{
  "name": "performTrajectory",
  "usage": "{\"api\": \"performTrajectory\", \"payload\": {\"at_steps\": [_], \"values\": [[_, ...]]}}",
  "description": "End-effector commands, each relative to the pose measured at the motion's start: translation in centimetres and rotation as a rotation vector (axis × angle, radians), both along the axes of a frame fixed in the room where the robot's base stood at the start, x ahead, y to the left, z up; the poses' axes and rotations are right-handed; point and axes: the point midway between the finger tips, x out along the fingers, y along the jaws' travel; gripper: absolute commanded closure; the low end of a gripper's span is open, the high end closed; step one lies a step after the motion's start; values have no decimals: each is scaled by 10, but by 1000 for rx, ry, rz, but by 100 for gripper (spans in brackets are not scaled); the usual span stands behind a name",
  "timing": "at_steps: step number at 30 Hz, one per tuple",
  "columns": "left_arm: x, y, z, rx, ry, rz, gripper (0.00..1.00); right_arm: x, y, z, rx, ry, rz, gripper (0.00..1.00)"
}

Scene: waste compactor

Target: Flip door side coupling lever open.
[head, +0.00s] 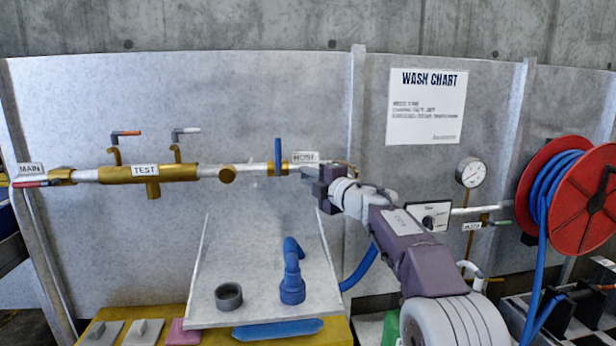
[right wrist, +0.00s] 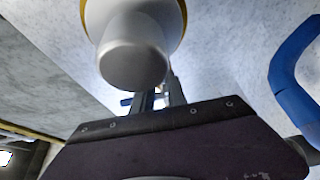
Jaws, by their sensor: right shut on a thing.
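A pale pipe with brass fittings runs along the wall to its right end by the HOSE label (head: 305,157). A coupling at that end is mostly hidden behind my right gripper (head: 312,172). In the right wrist view, a white round pipe end (right wrist: 133,62) with a yellow rim hangs close above the gripper (right wrist: 158,96). Its fingers are close together on a thin part beside the pipe end, which looks like a coupling lever; most of it is hidden. A blue valve handle (head: 278,156) stands upright just left of the gripper. My left gripper is not in view.
Below is a tilted grey board (head: 255,255) with a grey ring (head: 229,296) and a blue elbow (head: 292,270). A red reel (head: 585,195) with blue hose stands at the right. A gauge (head: 470,173) and a control box (head: 430,214) sit beside my right arm.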

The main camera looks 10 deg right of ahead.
Motion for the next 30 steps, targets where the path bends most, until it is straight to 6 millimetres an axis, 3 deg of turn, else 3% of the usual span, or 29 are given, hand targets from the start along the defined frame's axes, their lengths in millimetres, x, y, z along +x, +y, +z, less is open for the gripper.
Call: {"api": "performTrajectory", "payload": {"at_steps": [6,23,24,25,30], "values": [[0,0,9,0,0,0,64,-3,-1,0,0,2,64,100],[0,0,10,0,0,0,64,-4,0,-1,1,-1,89,100],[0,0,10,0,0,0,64,-4,0,-1,1,-1,89,71],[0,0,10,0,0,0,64,-4,0,-1,1,-1,89,63],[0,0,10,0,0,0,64,-4,0,0,1,-2,89,60]]}}
